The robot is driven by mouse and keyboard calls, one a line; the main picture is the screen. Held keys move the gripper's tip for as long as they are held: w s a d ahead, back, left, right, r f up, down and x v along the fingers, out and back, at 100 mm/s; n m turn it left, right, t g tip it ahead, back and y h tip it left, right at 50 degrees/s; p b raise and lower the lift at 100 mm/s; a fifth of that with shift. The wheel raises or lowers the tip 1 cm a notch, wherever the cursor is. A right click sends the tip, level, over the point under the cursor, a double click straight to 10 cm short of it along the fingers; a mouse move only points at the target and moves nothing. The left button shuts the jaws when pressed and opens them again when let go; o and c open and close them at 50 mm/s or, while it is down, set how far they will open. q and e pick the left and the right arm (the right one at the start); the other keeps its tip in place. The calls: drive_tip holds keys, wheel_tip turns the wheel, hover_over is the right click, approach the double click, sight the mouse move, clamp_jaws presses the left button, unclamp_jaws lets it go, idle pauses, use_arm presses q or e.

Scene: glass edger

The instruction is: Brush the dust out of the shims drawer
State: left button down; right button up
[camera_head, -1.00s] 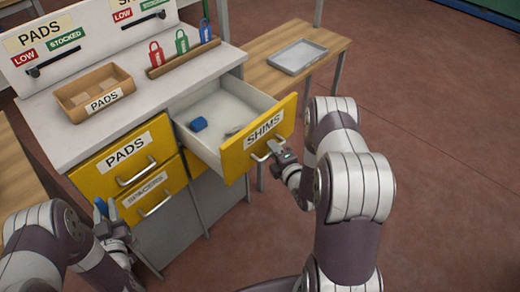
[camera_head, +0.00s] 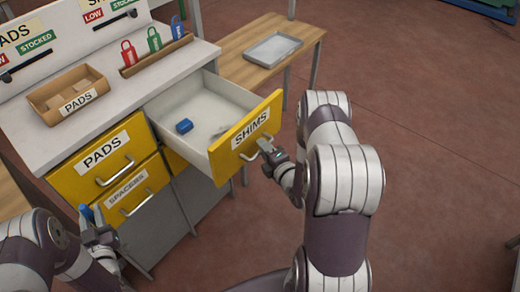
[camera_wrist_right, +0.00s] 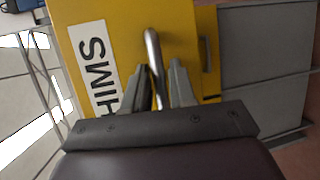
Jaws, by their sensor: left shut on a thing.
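The shims drawer (camera_head: 232,143), with a yellow front, is pulled out. It holds a blue block (camera_head: 184,126) and a small greyish patch near the front panel, too small to make out. My right gripper (camera_head: 268,150) is at the drawer's metal handle. In the right wrist view the handle (camera_wrist_right: 152,50) runs between the two fingers of the right gripper (camera_wrist_right: 160,85); whether they clamp it is unclear. My left gripper (camera_head: 95,226) is shut on a blue-handled thing (camera_head: 86,212), low in front of the spacers drawer. The rest of that thing is hidden.
The pads drawer (camera_head: 80,172) and spacers drawer (camera_head: 123,208) are shut. On the counter (camera_head: 115,104) stand a pads bin (camera_head: 48,110) and a rack (camera_head: 155,55) with coloured tags. A grey tray (camera_head: 273,49) lies on the side table. Floor at right is clear.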

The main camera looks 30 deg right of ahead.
drive_tip(key=s+r, duration=0.2)
drive_tip(key=s, duration=0.9)
drive_tip(key=shift+s+b, duration=0.4)
drive_tip(key=shift+b, duration=0.05)
